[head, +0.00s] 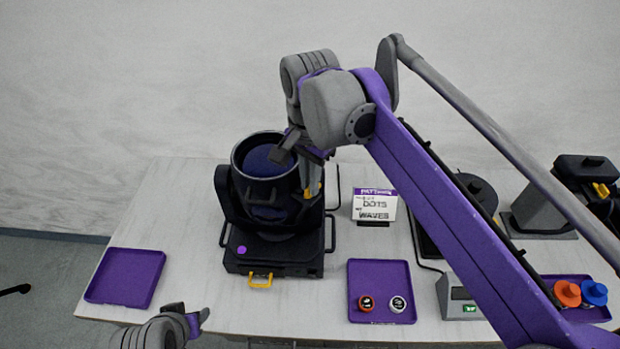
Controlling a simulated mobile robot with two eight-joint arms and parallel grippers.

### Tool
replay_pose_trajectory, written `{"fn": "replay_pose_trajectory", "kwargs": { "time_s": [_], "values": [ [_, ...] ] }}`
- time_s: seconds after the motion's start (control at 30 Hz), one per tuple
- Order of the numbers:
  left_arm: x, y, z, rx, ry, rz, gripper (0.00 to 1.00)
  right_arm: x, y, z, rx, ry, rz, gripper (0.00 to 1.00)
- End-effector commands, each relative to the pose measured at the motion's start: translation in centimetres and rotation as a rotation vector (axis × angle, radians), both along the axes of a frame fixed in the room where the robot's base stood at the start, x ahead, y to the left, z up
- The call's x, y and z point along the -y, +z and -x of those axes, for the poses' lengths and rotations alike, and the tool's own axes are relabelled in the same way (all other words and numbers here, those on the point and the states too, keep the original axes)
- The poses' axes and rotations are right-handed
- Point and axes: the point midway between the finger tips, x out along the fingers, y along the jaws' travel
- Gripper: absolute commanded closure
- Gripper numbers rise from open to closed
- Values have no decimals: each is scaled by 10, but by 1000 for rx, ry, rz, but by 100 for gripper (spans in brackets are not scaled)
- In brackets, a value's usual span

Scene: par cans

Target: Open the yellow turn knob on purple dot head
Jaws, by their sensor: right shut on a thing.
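The purple dot head is a black par can (232,196) with an open round top and dark blue inside, on a black base marked with a purple dot (241,249). A yellow turn knob (313,189) shows at its right side, partly hidden. My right gripper (303,152) reaches down from above at the can's right rim, just over the yellow part. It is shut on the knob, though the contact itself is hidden. My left gripper (199,319) is low at the bottom left, over the table's front edge, away from the can. Its jaw gap is unclear.
An empty purple tray (125,277) lies at left. Another purple tray (379,275) holds a red and a white round piece. A sign (375,206) reads dots and waves. A second black head (590,180), a grey device (465,296) and orange and blue knobs are at right.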

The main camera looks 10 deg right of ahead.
Motion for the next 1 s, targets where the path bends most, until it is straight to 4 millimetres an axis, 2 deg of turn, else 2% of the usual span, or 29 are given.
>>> {"fn": "replay_pose_trajectory", "kwargs": {
  "time_s": [0.33,0.37,0.4,0.5,0.53,0.83,1.0],
  "values": [
    [0,1,0,1,0,0,50,1,2,-1,3,-5,1,100],
    [0,1,0,1,0,0,50,1,2,-1,3,-5,1,87],
    [0,1,0,0,0,0,50,1,2,-1,3,-4,1,80],
    [0,1,0,0,0,0,50,0,1,-1,2,-4,1,62],
    [0,0,0,0,0,0,50,0,1,-1,2,-4,1,59],
    [0,0,0,0,0,0,50,0,2,0,1,-3,0,59],
    [0,3,-1,2,0,0,50,0,21,0,1,-3,0,59]
  ]
}}
